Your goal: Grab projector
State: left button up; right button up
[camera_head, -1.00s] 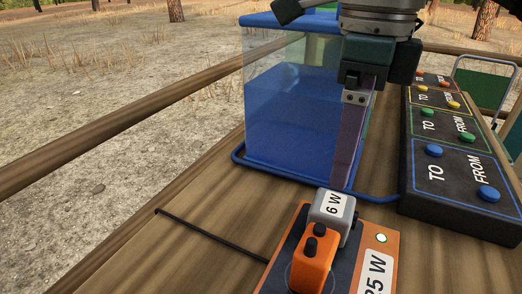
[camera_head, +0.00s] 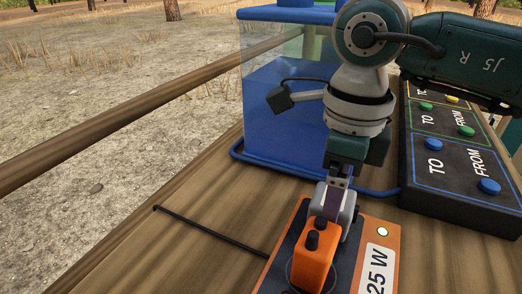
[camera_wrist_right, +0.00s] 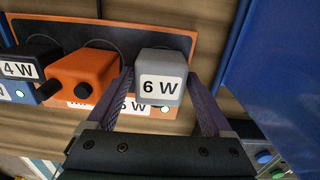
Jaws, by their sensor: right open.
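A grey block labelled 6 W (camera_wrist_right: 159,78) sits on an orange-edged dark panel in the right wrist view; it also shows, mostly covered, in the head view (camera_head: 348,213). I take it as the projector, though I cannot be sure. My right gripper (camera_wrist_right: 160,88) is open, with one purple finger on each side of the grey block; contact is not clear. In the head view my right gripper (camera_head: 337,192) points down over the block. An orange block (camera_head: 315,258) stands right beside it. My left gripper is not in view.
The orange-edged panel (camera_head: 378,236) lies on a wooden surface (camera_head: 200,225). A blue tank (camera_head: 285,115) stands behind, with a blue rail around its foot. A dark TO/FROM board (camera_head: 455,185) lies at the right. Another dark block labelled 4 W (camera_wrist_right: 22,67) stands left of the orange one.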

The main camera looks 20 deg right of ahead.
jog(key=c, duration=1.3)
grip_shut()
jog(key=shift+r, duration=0.15)
